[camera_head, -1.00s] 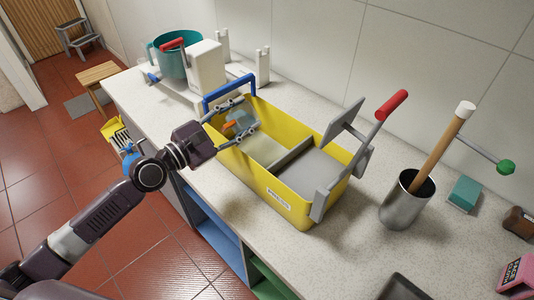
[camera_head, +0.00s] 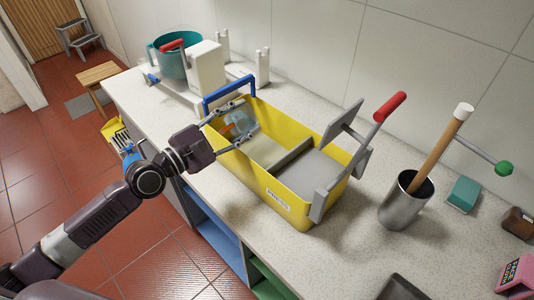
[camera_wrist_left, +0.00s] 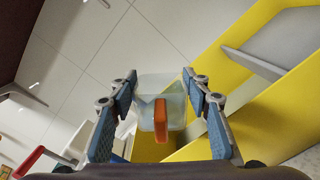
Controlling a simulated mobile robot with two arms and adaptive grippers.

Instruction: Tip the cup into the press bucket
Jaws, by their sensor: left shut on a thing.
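The clear cup with an orange handle shows between my left fingers in the left wrist view (camera_wrist_left: 172,88). In the head view the cup (camera_head: 238,124) is over the left compartment of the yellow press bucket (camera_head: 291,208). My left gripper (camera_head: 238,122) is shut on the cup, with one finger on each side. The cup looks tilted relative to the bucket; its contents cannot be made out. The bucket's left compartment has a pale floor, and a grey divider separates it from the grey press part. My right gripper is not in view.
The bucket's blue handle (camera_head: 229,92) stands just behind the cup. The red-tipped press lever (camera_head: 390,105) rises at right. A metal pot (camera_head: 405,203) with a wooden-handled tool stands farther right. A teal jug (camera_head: 172,62) and white device (camera_head: 206,66) are at back left.

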